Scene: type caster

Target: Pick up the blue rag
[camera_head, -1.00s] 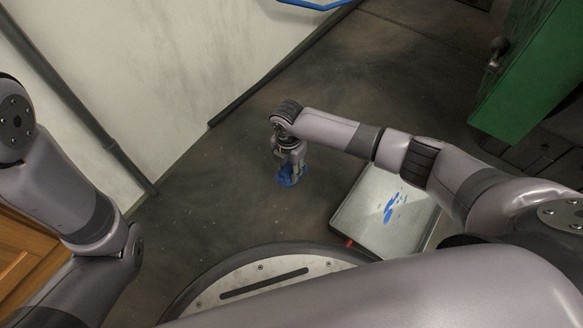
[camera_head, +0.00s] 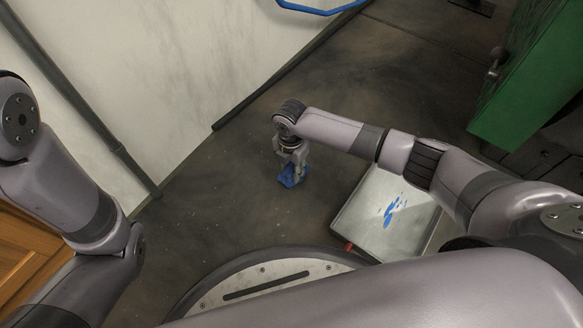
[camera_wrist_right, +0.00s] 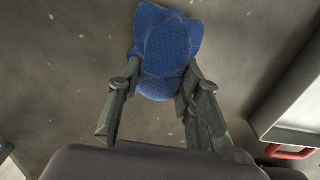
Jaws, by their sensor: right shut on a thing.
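The blue rag (camera_head: 291,177) is a small crumpled cloth over the dark floor, left of the metal tray, in the head view. My right gripper (camera_head: 292,168) points down and is shut on it. In the right wrist view the rag (camera_wrist_right: 168,45) bulges out between and beyond the two fingertips of the right gripper (camera_wrist_right: 160,85). I cannot tell how far the rag is from the floor. The left arm shows at the left edge of the head view, but its gripper is out of the picture.
A metal tray (camera_head: 362,228) with blue stains and a red handle lies right of the rag; its edge also shows in the right wrist view (camera_wrist_right: 283,112). A white wall (camera_head: 190,85) stands at the left. A green cabinet (camera_head: 530,75) stands at the right. The floor between is clear.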

